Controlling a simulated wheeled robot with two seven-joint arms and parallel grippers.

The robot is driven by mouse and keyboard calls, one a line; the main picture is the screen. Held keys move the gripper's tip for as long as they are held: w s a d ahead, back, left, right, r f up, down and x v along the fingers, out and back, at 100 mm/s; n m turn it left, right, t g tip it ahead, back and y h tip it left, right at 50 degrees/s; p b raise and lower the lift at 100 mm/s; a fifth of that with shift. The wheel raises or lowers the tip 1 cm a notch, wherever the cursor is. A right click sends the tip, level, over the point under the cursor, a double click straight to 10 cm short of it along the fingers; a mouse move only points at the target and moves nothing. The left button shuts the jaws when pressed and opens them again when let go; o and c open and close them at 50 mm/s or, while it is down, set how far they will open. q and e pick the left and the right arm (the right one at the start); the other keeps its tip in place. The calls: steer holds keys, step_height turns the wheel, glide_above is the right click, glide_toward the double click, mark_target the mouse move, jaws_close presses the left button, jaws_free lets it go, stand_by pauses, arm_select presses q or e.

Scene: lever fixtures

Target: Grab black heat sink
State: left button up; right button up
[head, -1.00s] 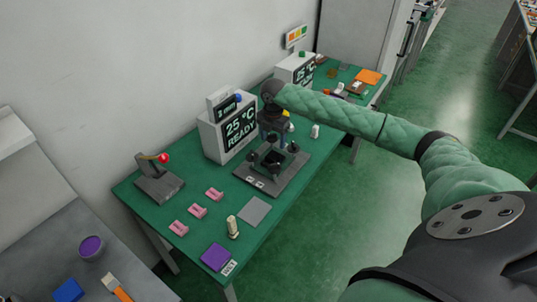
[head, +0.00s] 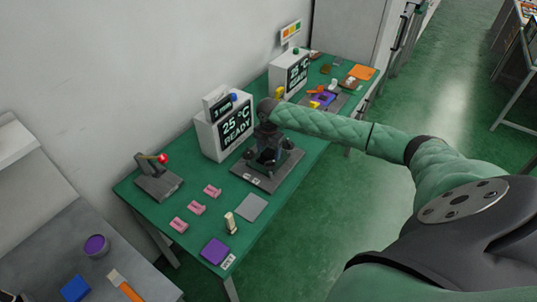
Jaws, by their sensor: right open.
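My right arm reaches in from the right, and its gripper (head: 268,152) points down over a dark grey fixture (head: 262,182) on the green table. The gripper is open, with its fingers low among the fixture's dark parts. I cannot make out the black heat sink as a separate thing; the gripper and the dark posts cover the middle of the fixture. I cannot tell whether the fingers touch anything there. My left gripper is not in view.
A display box reading 25 °C READY (head: 226,128) stands close behind the fixture.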

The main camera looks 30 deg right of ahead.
steer(key=shift+c, duration=0.3)
steer(key=c, duration=1)
